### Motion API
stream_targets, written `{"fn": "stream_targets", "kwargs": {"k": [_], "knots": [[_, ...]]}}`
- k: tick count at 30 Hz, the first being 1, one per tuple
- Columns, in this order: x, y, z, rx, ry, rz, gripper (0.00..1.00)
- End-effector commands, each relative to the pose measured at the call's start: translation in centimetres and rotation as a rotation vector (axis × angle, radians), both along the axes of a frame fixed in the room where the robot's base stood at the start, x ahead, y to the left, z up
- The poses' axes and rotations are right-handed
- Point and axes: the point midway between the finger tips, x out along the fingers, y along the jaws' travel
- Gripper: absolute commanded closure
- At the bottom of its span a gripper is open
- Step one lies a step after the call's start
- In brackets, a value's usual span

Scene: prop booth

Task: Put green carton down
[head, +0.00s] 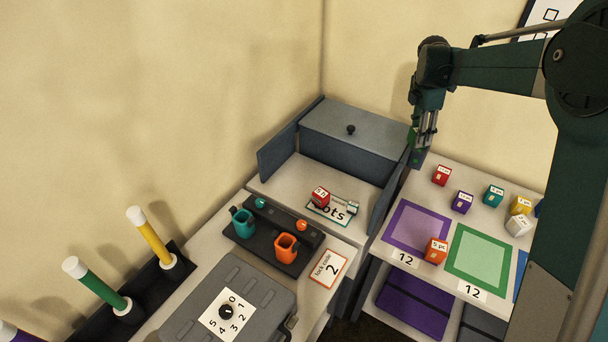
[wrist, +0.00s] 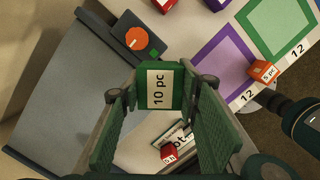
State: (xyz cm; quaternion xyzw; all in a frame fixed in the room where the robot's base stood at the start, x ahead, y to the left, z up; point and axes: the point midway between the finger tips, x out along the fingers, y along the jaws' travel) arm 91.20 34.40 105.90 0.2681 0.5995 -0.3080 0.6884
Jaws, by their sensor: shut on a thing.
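The green carton (wrist: 158,72), labelled "10 pc", is between the fingertips of my gripper (wrist: 160,90) in the wrist view. My gripper is shut on it. In the head view my gripper (head: 425,130) hangs at the right edge of the grey-walled bay, with the carton (head: 417,158) small and dark at its tip. In the wrist view a label ending in "ots" (wrist: 168,135) and a red carton (wrist: 168,152) show below the carton, between the fingers. The same label (head: 340,212) and red carton (head: 320,196) lie on the bay floor in the head view.
A purple-framed square (head: 415,226) and a green-framed square (head: 480,258) lie on the right shelf. An orange "5 pc" carton (head: 436,250) sits between them, with several cartons behind. A grey lidded box (head: 350,140) closes the bay's back. Orange (head: 286,247) and teal (head: 243,223) cups stand left.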

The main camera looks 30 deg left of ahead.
Motion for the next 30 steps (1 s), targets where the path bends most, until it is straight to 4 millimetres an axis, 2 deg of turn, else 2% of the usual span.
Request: {"fn": "stream_targets", "kwargs": {"k": [1,3,11,21,27,30], "knots": [[-0.5,1.9,0.0,0.000,0.000,0.038,0.81],[-1.0,4.3,0.0,0.000,0.000,0.089,0.81],[-3.7,13.0,0.0,0.000,-0.002,0.280,0.81],[-8.5,24.0,0.0,0.000,-0.004,0.527,0.81],[-11.8,30.0,-0.1,-0.002,-0.007,0.666,0.81],[-13.1,32.1,-0.1,-0.003,-0.008,0.718,0.81]]}}
